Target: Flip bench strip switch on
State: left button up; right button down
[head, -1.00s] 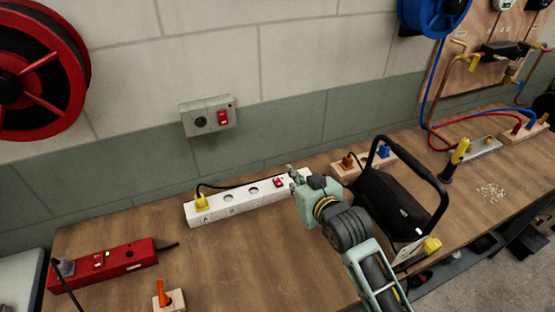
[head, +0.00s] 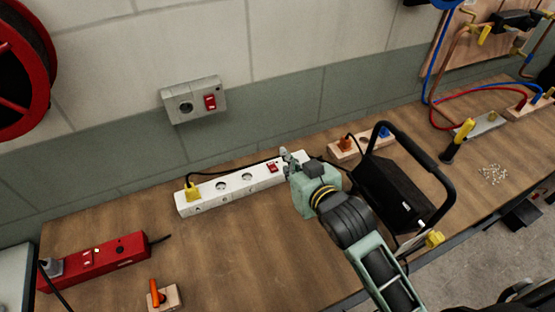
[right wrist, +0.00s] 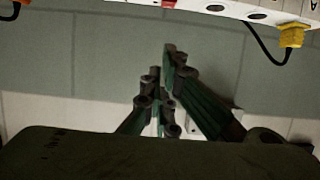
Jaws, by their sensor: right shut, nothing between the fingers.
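The white bench strip (head: 233,188) lies on the wooden bench near the wall, with a yellow plug (head: 192,191) in its left end and empty sockets. Its red switch (head: 271,167) is near the right end; I cannot tell which way it is set. My right gripper (head: 286,156) is shut and empty. In the head view its fingertips overlap the strip's right end, just right of the switch; contact cannot be told. In the right wrist view the shut fingers (right wrist: 165,65) show below the strip (right wrist: 215,8) and part of its red switch (right wrist: 169,3). My left gripper is out of view.
A grey wall box (head: 194,101) with a red switch is above the strip. A red power strip (head: 100,262) lies front left, near an orange-handled block (head: 164,297). A black-framed unit (head: 392,195) stands right of my arm. The bench before the strip is clear.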

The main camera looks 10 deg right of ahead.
jog(key=w, duration=0.3)
jog(key=p, duration=0.2)
send_over(272, 167)
jog(key=s+d, duration=0.1)
jog(key=s, duration=0.1)
notch_tip(272, 167, down, 6)
jog(key=shift+s+r, duration=0.1)
jog(key=shift+r, duration=0.05)
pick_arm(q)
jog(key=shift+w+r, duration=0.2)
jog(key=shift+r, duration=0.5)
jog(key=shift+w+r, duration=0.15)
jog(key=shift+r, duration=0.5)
pick_arm(e)
jog(key=shift+s+f, duration=0.15)
jog(key=shift+f, duration=0.45)
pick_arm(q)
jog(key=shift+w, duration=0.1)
